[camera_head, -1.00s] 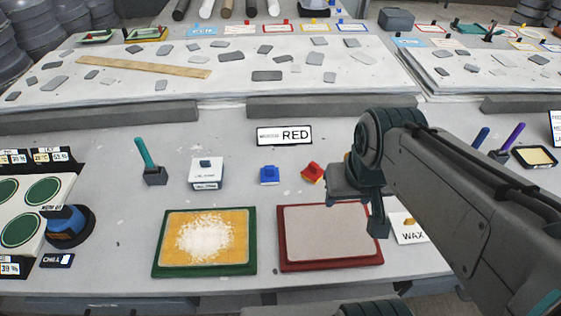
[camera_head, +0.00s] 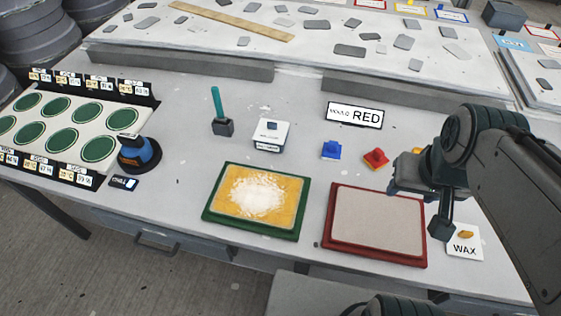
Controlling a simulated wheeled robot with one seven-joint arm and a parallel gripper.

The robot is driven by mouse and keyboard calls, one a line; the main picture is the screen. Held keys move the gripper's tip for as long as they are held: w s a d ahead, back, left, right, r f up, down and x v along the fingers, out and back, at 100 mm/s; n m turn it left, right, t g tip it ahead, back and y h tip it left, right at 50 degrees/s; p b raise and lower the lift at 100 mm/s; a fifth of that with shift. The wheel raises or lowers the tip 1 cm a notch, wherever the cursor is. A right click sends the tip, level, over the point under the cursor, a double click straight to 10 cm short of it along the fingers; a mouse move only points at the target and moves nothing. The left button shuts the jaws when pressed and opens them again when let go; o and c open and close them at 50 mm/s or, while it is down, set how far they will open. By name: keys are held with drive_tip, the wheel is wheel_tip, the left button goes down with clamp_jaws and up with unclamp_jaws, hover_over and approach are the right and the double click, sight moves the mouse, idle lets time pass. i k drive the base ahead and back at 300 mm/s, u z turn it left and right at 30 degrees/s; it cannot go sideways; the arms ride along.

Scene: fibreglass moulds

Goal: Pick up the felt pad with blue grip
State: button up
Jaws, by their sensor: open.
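A small blue pad with a raised blue grip (camera_head: 331,150) lies flat on the grey table, behind the gap between the two trays. A similar red pad with a red grip (camera_head: 376,158) lies just right of it. A yellow piece (camera_head: 418,152) beside that is mostly hidden by my arm. My gripper (camera_head: 422,205) is open above the right edge of the red-framed tray, to the right of the blue pad and apart from it. I see nothing between its fingers.
A green-framed tray with white powder (camera_head: 257,196) and a red-framed tray (camera_head: 375,222) lie in front. A white box with a dark blue knob (camera_head: 271,134), a teal-handled tool (camera_head: 217,105), a RED sign (camera_head: 355,115) and a WAX card (camera_head: 465,243) stand around. Raised grey edging runs behind.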

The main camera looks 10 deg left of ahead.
sight(331, 151)
drive_tip(key=k, duration=1.3)
drive_tip(key=u, duration=0.65)
drive_tip(key=i, duration=1.4)
drive_tip(key=z, duration=0.25)
